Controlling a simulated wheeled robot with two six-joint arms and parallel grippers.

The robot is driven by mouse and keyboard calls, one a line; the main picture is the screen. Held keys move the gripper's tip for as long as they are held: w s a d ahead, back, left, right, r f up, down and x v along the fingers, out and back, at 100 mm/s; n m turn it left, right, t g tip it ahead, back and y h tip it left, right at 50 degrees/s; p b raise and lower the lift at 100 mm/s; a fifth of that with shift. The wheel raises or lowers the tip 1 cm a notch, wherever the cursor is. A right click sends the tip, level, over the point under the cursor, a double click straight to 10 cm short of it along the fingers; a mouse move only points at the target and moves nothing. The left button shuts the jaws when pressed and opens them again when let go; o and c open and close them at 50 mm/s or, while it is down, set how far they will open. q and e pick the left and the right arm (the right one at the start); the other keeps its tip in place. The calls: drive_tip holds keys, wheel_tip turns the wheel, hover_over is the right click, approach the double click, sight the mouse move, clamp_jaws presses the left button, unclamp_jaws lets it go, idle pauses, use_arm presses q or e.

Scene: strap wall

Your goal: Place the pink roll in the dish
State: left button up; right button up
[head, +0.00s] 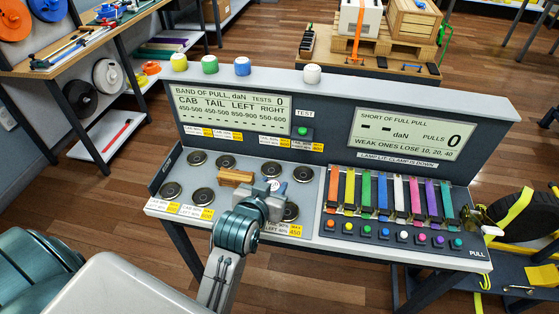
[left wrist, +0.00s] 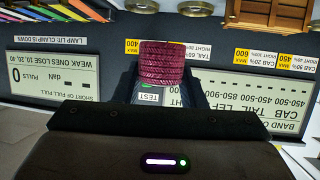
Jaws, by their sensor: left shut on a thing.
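The pink roll (left wrist: 162,64), dark pink with a ribbed side, is between the fingers of my left gripper (left wrist: 162,82) in the left wrist view. My left gripper (head: 271,186) is shut on it, above the front left part of the bench. In the head view the gripper hides the roll. Several round dark dishes are set in the grey panel, among them a back left one (head: 197,158), a front left one (head: 203,197) and one right of the gripper (head: 291,211). I cannot tell which dish is meant. My right gripper is not in view.
Yellow (head: 179,62), green (head: 210,65), blue (head: 239,69) and white (head: 312,74) rolls stand on the ledge above the displays. Coloured straps (head: 382,193) and buttons fill the bench's right half.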

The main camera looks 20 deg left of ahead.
use_arm(q)
drive_tip(key=shift+s+a+f, duration=0.15)
drive_tip(key=shift+s+f, duration=0.2)
drive_tip(key=shift+w+a, duration=0.15)
drive_tip(key=shift+w, duration=0.05)
drive_tip(key=w+a+p, duration=0.1)
drive_tip(key=w+a, duration=0.1)
drive_tip(key=w, duration=0.2)
drive_tip(key=w+a+f+p, duration=0.1)
drive_tip(key=w+a+p, duration=0.1)
drive_tip(key=w, duration=0.3)
drive_tip(key=w+a+p, duration=0.1)
drive_tip(key=w+a, duration=0.1)
drive_tip(key=w, duration=0.2)
drive_tip(key=shift+w+a+f, duration=0.35)
drive_tip(key=shift+w+f, duration=0.05)
wheel_tip(320, 180, down, 3)
drive_tip(key=shift+r+p, duration=0.1)
drive_tip(key=shift+p, duration=0.85)
drive_tip(key=shift+f, duration=0.3)
